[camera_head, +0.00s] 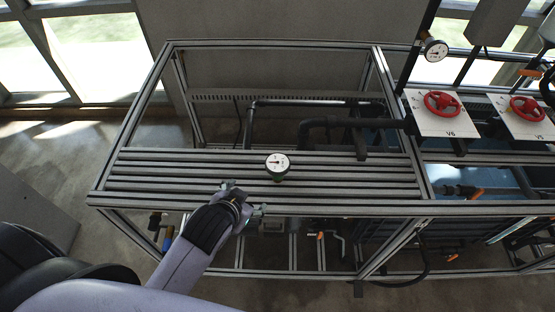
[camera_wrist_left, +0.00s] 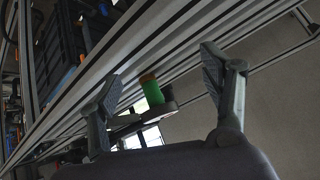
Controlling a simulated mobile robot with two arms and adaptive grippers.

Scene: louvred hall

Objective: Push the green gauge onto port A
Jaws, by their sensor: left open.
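The green gauge (camera_head: 278,166) has a white round dial above a green body. It stands on the slatted bench top (camera_head: 330,184), near the middle. My left gripper (camera_head: 243,198) is at the front edge of the bench, to the left of the gauge and nearer to me. In the left wrist view the gauge (camera_wrist_left: 152,92) shows between the two spread fingers of the gripper (camera_wrist_left: 162,66), beyond them and untouched as far as I can tell. The gripper is open and empty. My right gripper is out of view. I cannot make out a label for port A.
Dark pipes (camera_head: 315,103) run behind the slats. A second dial gauge (camera_head: 434,49) sits on a post at upper right. Red handwheels (camera_head: 441,103) on white plates stand at right. The slats left of the gauge are clear.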

